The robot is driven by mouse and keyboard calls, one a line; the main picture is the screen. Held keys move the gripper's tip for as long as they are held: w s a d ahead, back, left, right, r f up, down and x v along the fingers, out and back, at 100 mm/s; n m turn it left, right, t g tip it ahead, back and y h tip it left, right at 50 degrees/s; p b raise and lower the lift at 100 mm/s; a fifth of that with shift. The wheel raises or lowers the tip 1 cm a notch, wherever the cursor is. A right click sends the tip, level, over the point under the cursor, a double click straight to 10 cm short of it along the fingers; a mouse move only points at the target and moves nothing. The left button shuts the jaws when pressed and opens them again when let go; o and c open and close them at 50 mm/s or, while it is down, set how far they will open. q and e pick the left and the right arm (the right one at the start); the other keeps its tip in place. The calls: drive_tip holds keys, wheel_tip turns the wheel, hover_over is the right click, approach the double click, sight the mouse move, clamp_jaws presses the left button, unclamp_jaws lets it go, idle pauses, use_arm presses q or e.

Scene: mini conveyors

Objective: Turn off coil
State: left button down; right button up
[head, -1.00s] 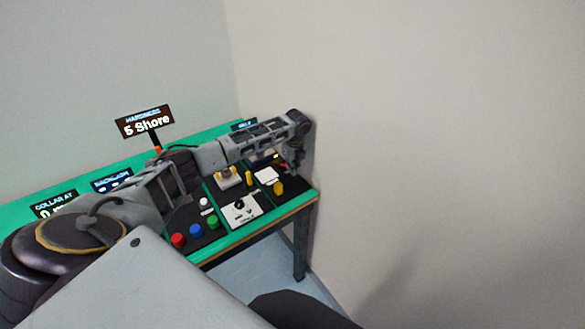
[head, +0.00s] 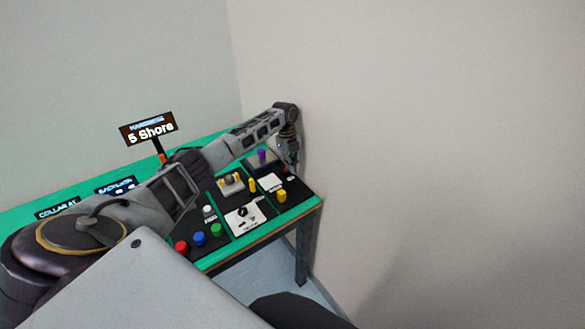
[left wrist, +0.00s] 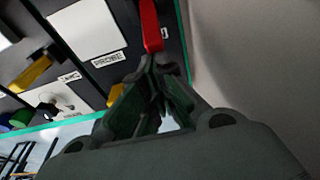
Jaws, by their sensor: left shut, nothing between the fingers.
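My left gripper (head: 293,166) is over the right end of the control table, close to the wall. In the left wrist view its fingers (left wrist: 160,95) are shut and empty, just below a red elongated control (left wrist: 151,25) on a dark panel. I cannot tell whether they touch it. The red control shows only as a small spot in the head view (head: 285,171). No label reading "coil" is legible, so I cannot tell which control is the coil's. My right gripper is not in view.
The green-edged table (head: 225,252) holds a yellow knob (head: 282,196), a white plate with a black knob (head: 243,217), and red, blue and green buttons (head: 199,239). A purple object (head: 262,156) stands at the back. A "5 Shore" sign (head: 149,130) rises behind. The wall bounds the right side.

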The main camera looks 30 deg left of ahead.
use_arm(q)
drive_tip(key=shift+w+a+r, duration=0.25)
drive_tip(key=shift+a+r, duration=0.15)
drive_tip(key=shift+a, duration=0.3)
drive_tip(key=shift+r, duration=0.25)
drive_tip(key=shift+d+r+p, duration=0.1)
drive_tip(key=shift+r+p, duration=0.5)
drive_tip(key=shift+p, duration=0.1)
drive_tip(key=shift+r, duration=0.1)
